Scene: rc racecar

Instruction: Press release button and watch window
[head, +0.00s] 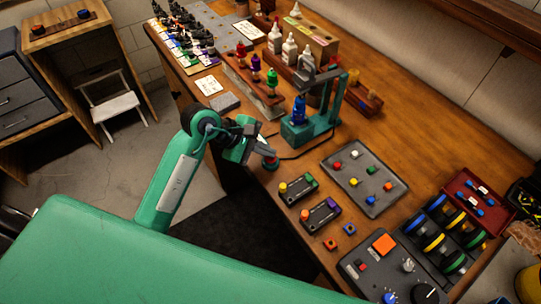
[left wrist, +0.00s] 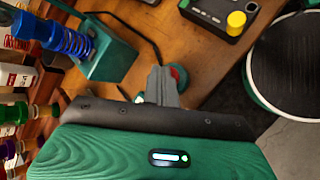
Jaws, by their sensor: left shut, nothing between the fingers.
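A red button on a green base (head: 270,164) sits near the front edge of the wooden workbench. A dark cable runs from that area toward a green stand (head: 297,134) that holds a blue coil-spring shock absorber (head: 299,108). My left gripper (head: 264,153) is shut and empty, its fingertips right at the button. In the left wrist view the closed fingers (left wrist: 160,80) partly cover the red button (left wrist: 181,75); I cannot tell whether they touch it. The stand (left wrist: 107,52) and blue spring (left wrist: 68,40) are at upper left there. I cannot pick out a window. My right gripper is out of view.
Two small dark boxes with coloured knobs (head: 320,214) and a grey panel of coloured buttons (head: 365,178) lie to the right. Bottles (head: 289,48) and a rack with coloured pieces (head: 254,85) stand behind. Wheels (head: 455,222) lie further right.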

